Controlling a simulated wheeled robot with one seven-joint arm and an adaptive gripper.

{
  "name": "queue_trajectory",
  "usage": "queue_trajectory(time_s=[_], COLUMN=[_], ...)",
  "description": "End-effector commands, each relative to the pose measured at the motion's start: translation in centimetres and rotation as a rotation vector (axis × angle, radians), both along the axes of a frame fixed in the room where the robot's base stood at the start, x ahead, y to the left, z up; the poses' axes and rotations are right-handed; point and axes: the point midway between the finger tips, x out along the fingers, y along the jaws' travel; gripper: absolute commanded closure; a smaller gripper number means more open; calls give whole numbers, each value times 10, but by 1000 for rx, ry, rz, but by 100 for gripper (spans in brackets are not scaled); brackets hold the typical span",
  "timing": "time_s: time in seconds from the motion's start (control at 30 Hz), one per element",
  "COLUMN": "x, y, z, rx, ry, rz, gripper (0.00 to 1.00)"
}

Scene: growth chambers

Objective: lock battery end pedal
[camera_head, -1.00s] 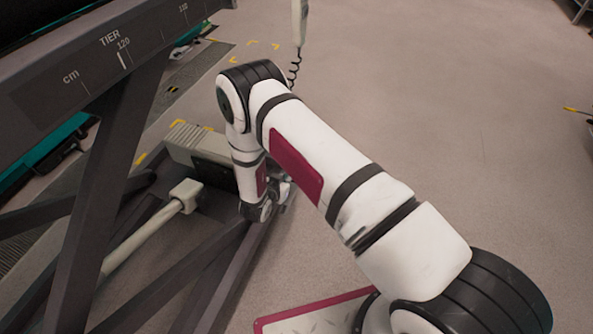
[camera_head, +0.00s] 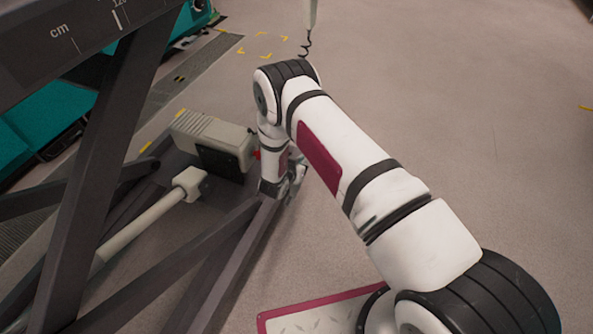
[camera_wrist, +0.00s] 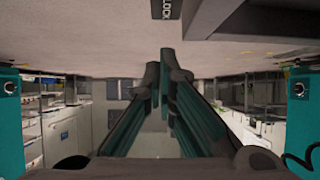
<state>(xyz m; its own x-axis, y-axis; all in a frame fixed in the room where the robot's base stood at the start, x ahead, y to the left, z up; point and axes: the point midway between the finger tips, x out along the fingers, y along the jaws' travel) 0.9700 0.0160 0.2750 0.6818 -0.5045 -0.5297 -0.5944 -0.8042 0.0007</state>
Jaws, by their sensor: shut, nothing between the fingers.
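My gripper (camera_wrist: 163,68) is shut and empty, with its fingertips together in the middle of the wrist view. In the head view my gripper (camera_head: 287,190) is low beside the frame's lower bar, partly hidden by my arm. A dark plate marked LOCK (camera_wrist: 166,9) is cut off by the top edge of the wrist view, apart from the fingertips. I cannot tell whether this plate is the pedal itself or a label. A beige box with a dark panel (camera_head: 205,132) sits at the frame's end, left of my gripper. A small red part (camera_head: 257,154) shows between the box and my arm.
Dark angled frame beams (camera_head: 112,135) and a pale cylinder (camera_head: 145,225) fill the left side. Teal equipment (camera_head: 52,112) stands behind them. A coiled cord (camera_head: 306,46) hangs beyond my arm. The floor at right (camera_head: 480,150) is clear.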

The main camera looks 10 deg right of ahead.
Motion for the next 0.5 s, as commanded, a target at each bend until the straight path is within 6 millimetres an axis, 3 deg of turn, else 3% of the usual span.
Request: queue_trajectory(time_s=[0.07, 0.2, 0.5], x=[11, 13, 17], y=[-9, -10, -12], z=[-11, -31, -46], rx=[1, 1, 0], ry=[-2, 1, 0], rz=[-2, 0, 1], gripper=[100, 100, 100])
